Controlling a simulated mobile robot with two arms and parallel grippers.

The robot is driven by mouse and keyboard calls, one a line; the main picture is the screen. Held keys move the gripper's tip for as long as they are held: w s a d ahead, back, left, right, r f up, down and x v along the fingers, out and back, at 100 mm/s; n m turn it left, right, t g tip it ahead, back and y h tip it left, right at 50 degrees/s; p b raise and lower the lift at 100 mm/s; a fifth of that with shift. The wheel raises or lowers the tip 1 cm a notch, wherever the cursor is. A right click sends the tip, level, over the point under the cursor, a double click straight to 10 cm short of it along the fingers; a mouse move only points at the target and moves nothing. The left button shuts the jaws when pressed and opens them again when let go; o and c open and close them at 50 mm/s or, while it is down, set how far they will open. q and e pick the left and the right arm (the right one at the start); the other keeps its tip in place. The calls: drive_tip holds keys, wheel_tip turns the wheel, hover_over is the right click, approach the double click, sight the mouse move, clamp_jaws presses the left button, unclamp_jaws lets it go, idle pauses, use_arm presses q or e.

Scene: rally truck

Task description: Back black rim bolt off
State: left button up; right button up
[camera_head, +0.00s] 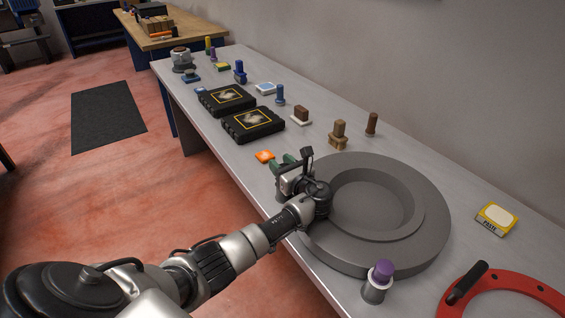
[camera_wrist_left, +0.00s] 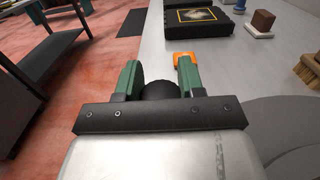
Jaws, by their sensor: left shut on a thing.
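My left gripper (camera_head: 285,163) is over the near edge of the bench, beside the left side of a large grey round wheel-like part (camera_head: 432,220). In the left wrist view its two green fingers (camera_wrist_left: 158,75) stand on either side of a dark round knob-like thing (camera_wrist_left: 160,90), and they are shut on it. Whether this dark thing is the black rim bolt I cannot tell for sure; its lower part is hidden by the gripper. My arm covers part of the grey part's left edge. The right gripper is not in view.
An orange square piece (camera_head: 265,156) lies just beyond the fingers. Two black cases (camera_head: 252,124) stand farther along the bench, with small brushes and stamps around.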

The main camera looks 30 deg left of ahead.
use_arm(q)
drive_tip(key=shift+s+f+n+g+y, duration=0.1)
drive_tip(key=shift+n+g+y, duration=0.4)
drive_tip(key=shift+g, duration=0.7)
drive_tip(key=o, duration=0.9)
drive_tip(key=v, duration=1)
drive_tip(key=shift+s+d+b, duration=0.15)
drive_tip(key=shift+d+b, duration=0.25)
